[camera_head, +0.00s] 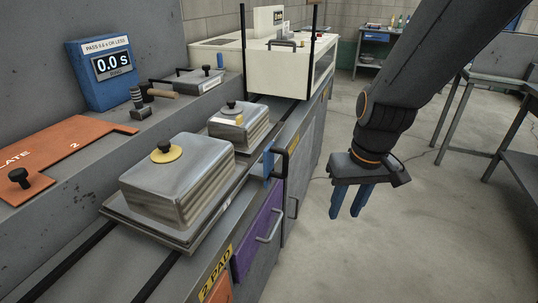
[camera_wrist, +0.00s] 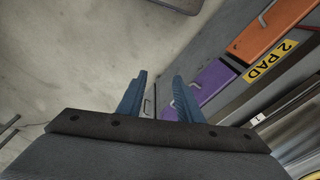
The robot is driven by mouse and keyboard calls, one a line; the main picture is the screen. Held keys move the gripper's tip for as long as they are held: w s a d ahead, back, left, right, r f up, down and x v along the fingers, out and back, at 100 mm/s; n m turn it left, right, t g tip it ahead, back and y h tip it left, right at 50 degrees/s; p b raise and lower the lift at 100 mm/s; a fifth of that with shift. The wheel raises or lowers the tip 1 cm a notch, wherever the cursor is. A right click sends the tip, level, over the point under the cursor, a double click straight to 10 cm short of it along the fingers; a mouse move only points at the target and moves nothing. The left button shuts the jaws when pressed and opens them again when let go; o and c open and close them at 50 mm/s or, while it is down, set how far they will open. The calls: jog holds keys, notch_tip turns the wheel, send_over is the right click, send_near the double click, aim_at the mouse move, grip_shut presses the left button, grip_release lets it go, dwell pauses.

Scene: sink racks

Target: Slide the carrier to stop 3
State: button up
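The carrier looks like the flat grey metal tray (camera_head: 190,240) on dark rails along the bench. It bears a large metal-topped block (camera_head: 178,180) with a black knob on a yellow disc, and a smaller knobbed block (camera_head: 240,125) stands behind. A black handle (camera_head: 292,143) with a blue piece beside it sits at the bench's front edge. My gripper (camera_head: 350,213) is open and empty, over the floor to the right of the bench and apart from the handle. Its blue fingers show apart in the wrist view (camera_wrist: 158,105). I cannot make out a stop 3 mark.
A white machine (camera_head: 290,65) between black posts stands over the bench's far end. Purple (camera_head: 258,235) and orange (camera_wrist: 265,30) drawer fronts have protruding handles. A "2 PAD" label (camera_head: 216,278) is at the front. A blue timer (camera_head: 105,70) reads 0.0 s.

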aim_at(287, 156)
jog(key=w+a+r+n+t+y+p, duration=0.25)
jog(key=w+a+r+n+p, duration=0.35)
jog(key=w+a, duration=0.65)
jog(key=shift+m+h, duration=0.3)
jog(key=shift+h, duration=0.05)
jog(key=w+f, duration=0.2)
jog(key=f, duration=0.1)
jog(key=w+f, duration=0.1)
jog(key=w, duration=0.1)
jog(key=shift+a+f, duration=0.35)
jog(key=shift+f, duration=0.05)
jog(key=shift+w+a+f, duration=0.1)
jog(key=shift+w+f, duration=0.1)
jog(key=shift+f, duration=0.25)
grip_shut()
